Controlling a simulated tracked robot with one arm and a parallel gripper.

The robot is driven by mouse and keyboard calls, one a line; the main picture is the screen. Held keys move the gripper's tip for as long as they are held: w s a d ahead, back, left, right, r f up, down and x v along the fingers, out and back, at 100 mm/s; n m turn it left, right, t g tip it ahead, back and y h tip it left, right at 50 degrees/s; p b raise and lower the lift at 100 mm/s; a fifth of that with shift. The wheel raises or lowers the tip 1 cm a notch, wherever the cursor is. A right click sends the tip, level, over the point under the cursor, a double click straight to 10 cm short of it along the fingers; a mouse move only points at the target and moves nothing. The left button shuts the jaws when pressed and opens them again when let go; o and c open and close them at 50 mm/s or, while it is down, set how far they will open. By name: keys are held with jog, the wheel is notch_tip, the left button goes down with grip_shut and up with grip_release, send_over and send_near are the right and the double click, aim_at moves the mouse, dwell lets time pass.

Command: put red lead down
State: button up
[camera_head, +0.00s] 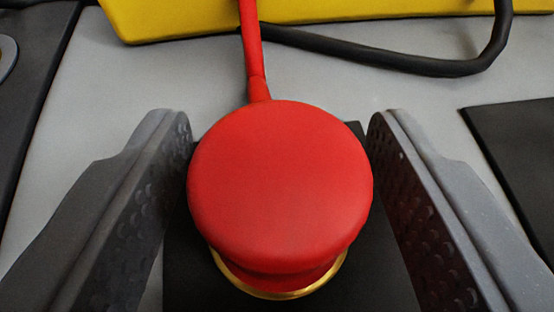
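The red lead (280,185) has a large round red head, with a red cable (251,55) running up from its far side. A gold ring (278,291) shows under the near edge of the head. The head fills the space between the two grey fingers of my gripper (281,140), one finger on each side. The head's left and right edges meet the fingers' inner faces in this view. I cannot tell whether they press on it or leave a thin gap. The lead's underside is hidden.
A black block or plate (190,270) lies below the lead. A black cable (430,66) curves across the grey surface (120,100) behind it. A yellow body (180,22) spans the top. Dark panels lie at left (35,85) and right (520,140).

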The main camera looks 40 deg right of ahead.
jog(key=p+v, duration=0.1)
jog(key=v, duration=1.1)
jog(key=shift+r, duration=0.15)
jog(key=s+d+r+n+t+y, duration=0.2)
jog(key=s+r, duration=0.3)
jog(key=r, duration=0.9)
jog(key=s+d+r+n+t+y, duration=0.2)
jog(key=s+r, duration=0.4)
jog(key=r, duration=0.9)
jog(key=s+d+r+n+t+y, duration=0.1)
jog(key=s+d+r+n+y, duration=0.2)
jog(key=r, duration=1.1)
jog(key=s+n+y, duration=0.2)
jog(key=s, duration=0.1)
jog(key=shift+d+r+t+y, duration=0.3)
jog(key=shift+d+r+t, duration=0.05)
jog(key=shift+d+t, duration=0.05)
